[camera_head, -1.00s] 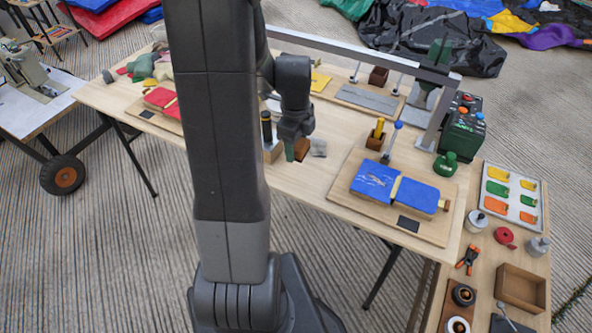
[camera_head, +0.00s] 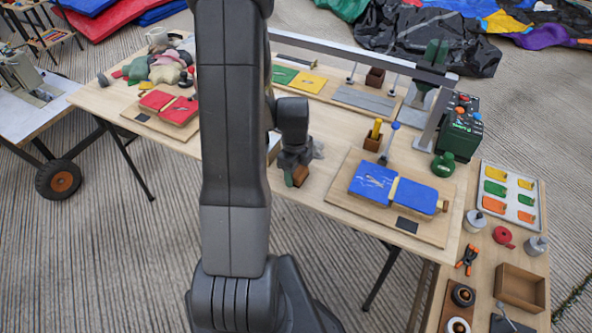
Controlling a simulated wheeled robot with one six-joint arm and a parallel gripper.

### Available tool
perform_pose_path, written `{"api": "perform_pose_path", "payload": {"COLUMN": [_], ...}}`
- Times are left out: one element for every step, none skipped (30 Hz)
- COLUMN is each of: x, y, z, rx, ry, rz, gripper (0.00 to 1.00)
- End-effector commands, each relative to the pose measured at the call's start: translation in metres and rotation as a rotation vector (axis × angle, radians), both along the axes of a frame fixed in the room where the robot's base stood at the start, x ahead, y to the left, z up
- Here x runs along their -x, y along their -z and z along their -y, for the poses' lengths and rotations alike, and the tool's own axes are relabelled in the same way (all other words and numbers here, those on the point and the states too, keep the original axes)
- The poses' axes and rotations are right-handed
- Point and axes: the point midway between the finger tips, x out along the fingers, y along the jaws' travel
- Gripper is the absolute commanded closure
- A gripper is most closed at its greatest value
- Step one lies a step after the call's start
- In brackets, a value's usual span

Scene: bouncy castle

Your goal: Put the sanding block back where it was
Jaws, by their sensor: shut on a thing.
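My gripper (camera_head: 295,178) is over the front edge of the long wooden table, left of the blue patch board. It is shut on a small brown block (camera_head: 301,175), which I take to be the sanding block. A greenish tip shows at the block's left side. The block sits low, close to the tabletop; whether it touches the wood I cannot tell. My arm hides the middle left of the table.
The blue fabric board (camera_head: 343,203) lies right of my gripper. A grey crumpled cloth (camera_head: 318,149) lies just behind it. A red fabric piece (camera_head: 168,105) is at left.

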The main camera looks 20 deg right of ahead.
Motion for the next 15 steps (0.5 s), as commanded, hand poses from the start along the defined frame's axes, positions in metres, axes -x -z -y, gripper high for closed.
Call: {"api": "perform_pose_path", "payload": {"x": [0.0, 0.0, 0.0, 0.0, 0.0, 0.0, 0.0, 0.0, 0.0, 0.0, 0.0, 0.0, 0.0, 0.0, 0.0], "y": [0.0, 0.0, 0.0, 0.0, 0.0, 0.0, 0.001, 0.003, 0.004, 0.005, 0.006, 0.007, 0.008, 0.009, 0.011], "z": [0.0, 0.0, 0.0, 0.0, 0.0, 0.0, 0.0, 0.0, 0.0, 0.0, 0.0, 0.0, 0.0, 0.0, 0.0], "rx": [0.001, 0.001, 0.001, 0.001, 0.001, 0.001, 0.001, 0.001, 0.001, 0.001, 0.001, 0.001, 0.001, 0.0, 0.0], "ry": [0.0, 0.0, 0.0, 0.0, 0.0, -0.001, -0.001, -0.001, -0.001, -0.001, -0.001, -0.001, -0.001, -0.001, -0.001], "rz": [0.001, 0.001, 0.001, 0.001, 0.001, 0.001, 0.001, 0.001, 0.001, 0.001, 0.001, 0.001, 0.001, 0.0, 0.0], "gripper": [0.8, 0.8, 0.8, 0.8, 0.8, 0.8, 0.8, 0.8, 0.8, 0.8, 0.8, 0.8, 0.8, 0.8, 0.8]}}
